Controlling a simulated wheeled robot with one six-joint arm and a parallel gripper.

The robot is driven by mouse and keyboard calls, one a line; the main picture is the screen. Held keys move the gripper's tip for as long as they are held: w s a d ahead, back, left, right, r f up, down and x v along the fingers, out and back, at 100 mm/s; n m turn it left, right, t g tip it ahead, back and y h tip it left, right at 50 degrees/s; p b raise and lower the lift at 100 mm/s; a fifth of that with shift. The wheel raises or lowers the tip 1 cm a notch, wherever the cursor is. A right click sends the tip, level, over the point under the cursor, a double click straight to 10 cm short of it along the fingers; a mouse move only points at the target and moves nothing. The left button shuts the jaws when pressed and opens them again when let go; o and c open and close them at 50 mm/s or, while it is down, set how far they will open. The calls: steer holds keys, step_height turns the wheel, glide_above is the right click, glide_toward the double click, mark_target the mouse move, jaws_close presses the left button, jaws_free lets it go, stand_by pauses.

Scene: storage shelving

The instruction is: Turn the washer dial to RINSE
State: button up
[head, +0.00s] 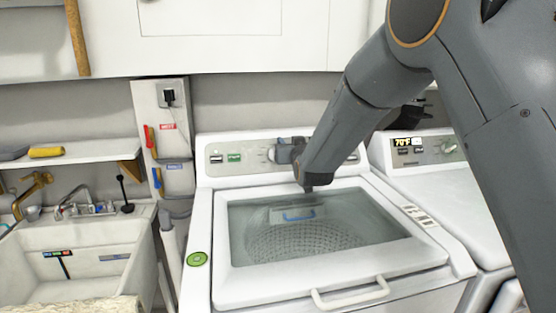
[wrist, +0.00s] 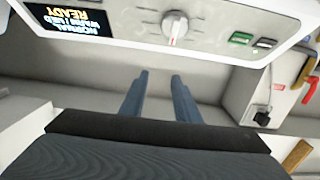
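The washer (head: 207,180) is a white top-loader with a glass lid, in the middle of the head view. Its round dial (wrist: 176,27) is on the grey control panel (wrist: 125,18), which appears upside down in the wrist view. The dial has a pale raised grip with a small red mark at its lower end; the labels around it are too small to read. My gripper (wrist: 159,75) is open and empty, its two fingers apart and short of the dial in the picture. In the head view my gripper (head: 284,152) is at the panel and partly covers the dial area.
A lit display (wrist: 75,20) on the panel reads NORMAL, WARM, MED, READY. A second machine (head: 430,165) stands at right. A sink (head: 85,260) and wall box (head: 163,125) are at left.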

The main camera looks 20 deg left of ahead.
step_height(320, 180, down, 7)
steer(key=a+p, duration=0.2)
steer(key=shift+y, duration=0.3)
steer(key=shift+p+x, duration=0.95)
steer(key=shift+x, duration=2.8)
steer(key=shift+d, duration=0.1)
jaws_close()
